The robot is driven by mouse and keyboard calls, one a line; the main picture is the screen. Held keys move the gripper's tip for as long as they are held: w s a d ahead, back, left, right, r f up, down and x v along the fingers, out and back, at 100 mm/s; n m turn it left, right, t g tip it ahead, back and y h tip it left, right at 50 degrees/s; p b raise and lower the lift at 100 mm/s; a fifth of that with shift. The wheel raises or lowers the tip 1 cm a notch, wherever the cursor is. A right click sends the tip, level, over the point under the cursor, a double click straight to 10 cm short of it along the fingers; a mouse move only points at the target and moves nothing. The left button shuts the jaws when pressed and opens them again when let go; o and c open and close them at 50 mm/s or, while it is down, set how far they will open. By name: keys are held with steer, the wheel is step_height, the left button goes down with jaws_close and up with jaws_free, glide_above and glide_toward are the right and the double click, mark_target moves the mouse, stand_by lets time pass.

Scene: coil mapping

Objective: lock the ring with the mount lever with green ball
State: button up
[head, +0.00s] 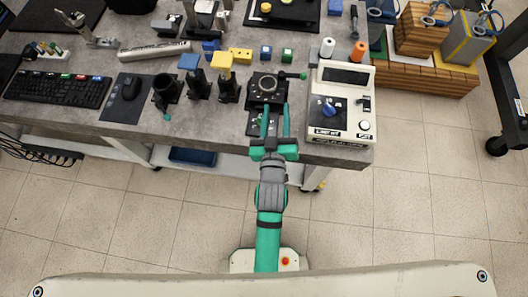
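The mount (257,97) is a black block near the front edge of the grey table, with a round ring (267,84) on its top. A lever (290,75) sticks out to the right from the mount and ends in a green ball (303,76). The fingertips are just in front of the mount, below and left of the green ball in the picture. The fingers partly cover a dark plate (254,127) in front of the mount. Whether the fingers touch anything cannot be told.
Black stands (199,85) with blue and yellow tops are on the left.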

steer(key=s+a+f+n+y, duration=0.1)
steer(key=s+a+f, duration=0.2)
steer(key=s, duration=0.8)
steer(key=shift+s+a+n+y, duration=0.3)
steer(key=shift+s+a+y, duration=0.1)
steer(key=shift+a, duration=0.6)
steer(key=s+m+g, duration=0.1)
steer(key=s+m, duration=0.2)
steer(key=s, duration=1.3)
steer(key=shift+s+a+f+g, duration=0.2)
steer(key=shift+f+g, duration=0.05)
steer(key=shift+g, duration=0.05)
